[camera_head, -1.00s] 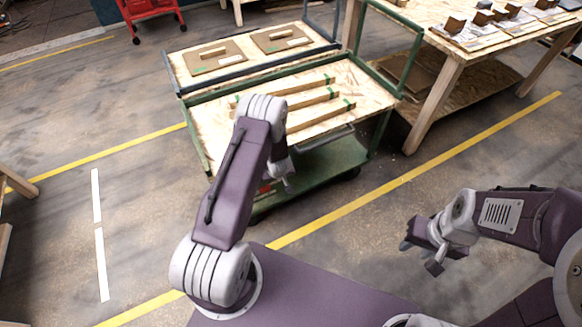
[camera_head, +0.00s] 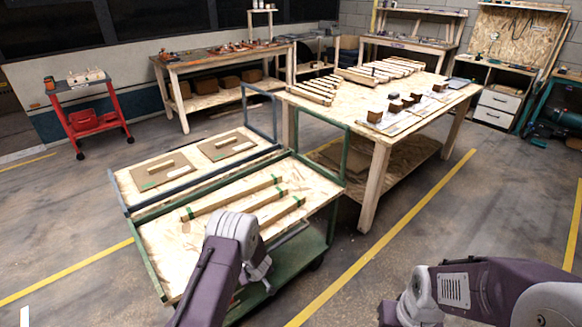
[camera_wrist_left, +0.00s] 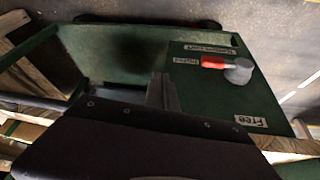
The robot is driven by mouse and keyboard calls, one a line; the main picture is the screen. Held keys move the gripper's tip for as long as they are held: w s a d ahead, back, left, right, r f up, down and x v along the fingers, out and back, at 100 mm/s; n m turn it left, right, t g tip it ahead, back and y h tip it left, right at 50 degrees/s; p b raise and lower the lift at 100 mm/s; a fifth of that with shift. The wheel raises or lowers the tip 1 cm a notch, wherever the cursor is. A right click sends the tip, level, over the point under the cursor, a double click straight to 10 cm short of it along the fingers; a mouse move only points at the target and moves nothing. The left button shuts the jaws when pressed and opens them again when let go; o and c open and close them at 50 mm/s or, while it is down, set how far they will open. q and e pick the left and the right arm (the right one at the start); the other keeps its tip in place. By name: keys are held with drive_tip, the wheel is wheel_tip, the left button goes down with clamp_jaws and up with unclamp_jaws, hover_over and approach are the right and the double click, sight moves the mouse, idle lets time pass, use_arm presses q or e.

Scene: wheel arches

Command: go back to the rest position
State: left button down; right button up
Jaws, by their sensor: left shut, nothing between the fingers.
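My left gripper (camera_wrist_left: 163,92) is shut and empty in the left wrist view, over the green lower shelf (camera_wrist_left: 110,55) of the cart. In the head view my left arm reaches up from the bottom in front of the cart, and its gripper (camera_head: 262,272) hangs beside the cart's near edge. My right gripper (camera_head: 388,314) shows only in part at the bottom edge of the head view, right of the cart and over open floor. Its fingertips are cut off, so its opening is unclear.
The green cart (camera_head: 150,262) carries several wooden strips (camera_head: 232,197). A blue-framed cart (camera_head: 120,190) with two brown boards stands behind it. A wooden table (camera_head: 330,110) is at the right. A red-handled mallet (camera_wrist_left: 238,70) lies on the lower shelf. Floor right of the carts is clear.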

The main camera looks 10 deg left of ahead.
use_arm(q)
drive_tip(key=s+d+r+m+h+p, duration=0.2)
drive_tip(key=s+d+r+p, duration=0.15)
drive_tip(key=r, duration=0.75)
drive_tip(key=s+d+r+m+h+p, duration=0.1)
drive_tip(key=s+d+r+m+p, duration=0.2)
drive_tip(key=r, duration=0.9)
drive_tip(key=s+a+r+m+g+p, duration=0.1)
drive_tip(key=s+r+p, duration=0.1)
drive_tip(key=s+r, duration=0.4)
drive_tip(key=s+a+r+m+g+p, duration=0.1)
drive_tip(key=s+r+p, duration=0.2)
drive_tip(key=s+r, duration=0.3)
drive_tip(key=s, duration=0.4)
drive_tip(key=shift+s+r+g, duration=0.25)
drive_tip(key=shift+s+g, duration=0.15)
